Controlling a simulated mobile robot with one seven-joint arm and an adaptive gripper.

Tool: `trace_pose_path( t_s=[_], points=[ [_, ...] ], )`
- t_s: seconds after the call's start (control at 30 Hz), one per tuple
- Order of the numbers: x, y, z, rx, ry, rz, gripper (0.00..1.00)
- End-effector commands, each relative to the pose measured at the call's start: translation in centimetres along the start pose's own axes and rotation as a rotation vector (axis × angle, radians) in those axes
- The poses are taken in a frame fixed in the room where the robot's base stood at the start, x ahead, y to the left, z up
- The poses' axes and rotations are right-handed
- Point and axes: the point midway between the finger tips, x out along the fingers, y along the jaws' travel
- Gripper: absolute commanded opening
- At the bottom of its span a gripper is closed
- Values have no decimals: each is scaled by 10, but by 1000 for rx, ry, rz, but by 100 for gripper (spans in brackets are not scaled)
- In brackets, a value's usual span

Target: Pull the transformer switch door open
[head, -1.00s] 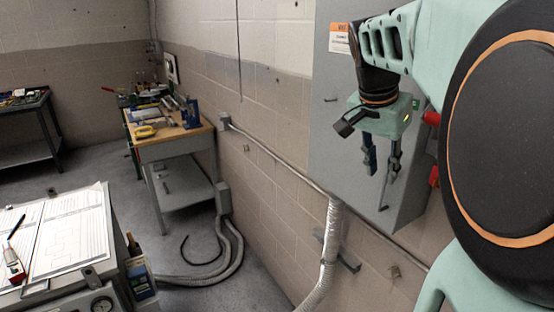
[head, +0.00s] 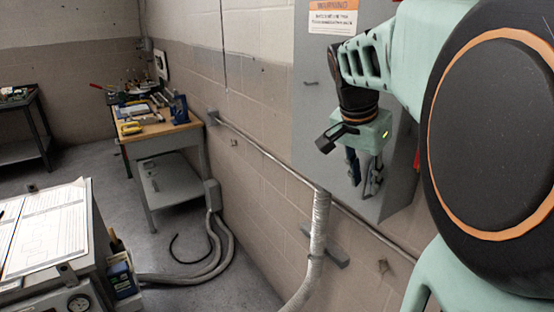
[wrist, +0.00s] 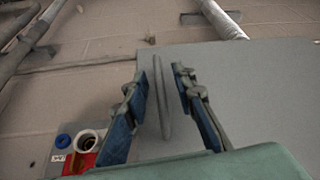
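The transformer switch door is the flat grey front of a wall cabinet (head: 312,130) with an orange and white warning label (head: 333,18). The door (wrist: 255,75) also fills the right of the wrist view. Its handle, a thin grey upright bar (wrist: 162,98), shows between my fingers. My gripper (head: 363,178) is in front of the door, fingers pointing down in the head view. In the wrist view my gripper (wrist: 160,85) is open, with a gap between the bar and each finger. In the head view the fingers mostly hide the handle.
A metal conduit (head: 318,220) runs along the wall below the cabinet. Blue and white round fittings (wrist: 88,142) and a red part (wrist: 80,163) sit left of the door in the wrist view. A workbench (head: 160,135) stands along the wall; a cart with papers (head: 50,230) is front left.

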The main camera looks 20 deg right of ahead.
Motion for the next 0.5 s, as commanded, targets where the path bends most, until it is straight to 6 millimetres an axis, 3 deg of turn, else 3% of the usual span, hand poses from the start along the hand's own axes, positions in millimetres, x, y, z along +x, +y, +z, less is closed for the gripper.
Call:
trace_pose_path(
  t_s=[0.17,0.4,0.5],
  points=[
    [0,0,0,0,0,0,24],
    [0,0,0,0,0,0,0],
    [0,0,0,0,0,0,0]
  ],
)
